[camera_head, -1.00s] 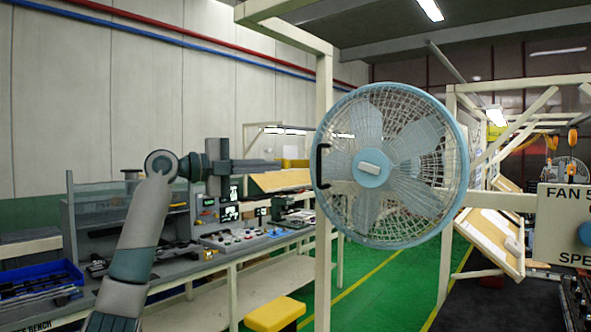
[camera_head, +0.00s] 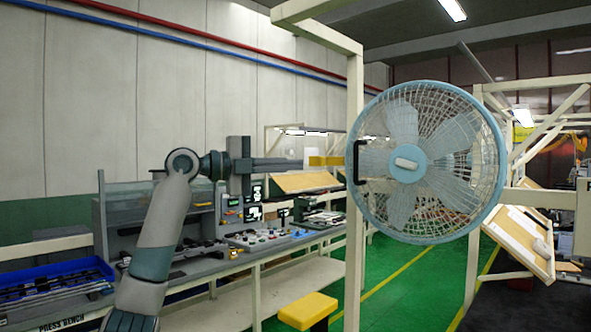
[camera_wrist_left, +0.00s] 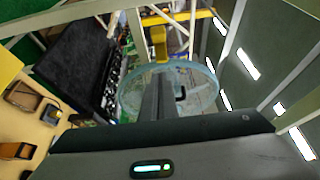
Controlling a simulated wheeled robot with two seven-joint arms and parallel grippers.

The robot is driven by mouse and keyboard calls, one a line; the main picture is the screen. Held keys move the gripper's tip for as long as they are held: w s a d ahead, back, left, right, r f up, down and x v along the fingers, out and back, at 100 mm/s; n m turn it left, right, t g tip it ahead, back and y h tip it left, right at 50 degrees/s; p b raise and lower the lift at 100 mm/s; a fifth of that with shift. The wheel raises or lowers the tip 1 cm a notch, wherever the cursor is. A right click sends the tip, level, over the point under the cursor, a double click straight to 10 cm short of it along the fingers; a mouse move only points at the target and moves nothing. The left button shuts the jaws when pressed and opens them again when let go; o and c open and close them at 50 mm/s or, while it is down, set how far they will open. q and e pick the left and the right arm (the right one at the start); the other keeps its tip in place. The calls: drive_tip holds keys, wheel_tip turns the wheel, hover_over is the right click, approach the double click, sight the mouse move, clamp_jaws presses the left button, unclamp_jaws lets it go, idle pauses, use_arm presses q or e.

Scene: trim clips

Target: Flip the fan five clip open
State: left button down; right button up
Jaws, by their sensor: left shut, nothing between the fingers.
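The fan (camera_head: 487,125) has a pale blue ring, a white wire guard and a pale blue hub (camera_head: 408,174). A white oblong piece (camera_head: 407,163) lies across the hub. A black C-shaped handle (camera_head: 357,162) sticks out at the ring's left edge. I cannot tell which part is the clip. My left gripper (camera_head: 300,163) is shut and empty, pointing right at about handle height, left of the fan in the head view. In the left wrist view the fan ring (camera_wrist_left: 126,100) lies beyond my shut fingers (camera_wrist_left: 157,95), with the black handle (camera_wrist_left: 180,93) just right of them. My right gripper is not in view.
A cream frame post (camera_head: 354,220) stands by the fan's left edge. A work bench (camera_head: 265,250) with equipment and a blue tray (camera_head: 55,275) runs along the left. A yellow-topped stool (camera_head: 307,308) stands on the green floor. A sign panel (camera_head: 582,225) is cut off at right.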

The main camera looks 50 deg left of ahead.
use_arm(q)
drive_tip(key=s+a+b, duration=0.2)
drive_tip(key=s+a, duration=0.3)
drive_tip(key=shift+s+b, duration=0.35)
idle(0.5)
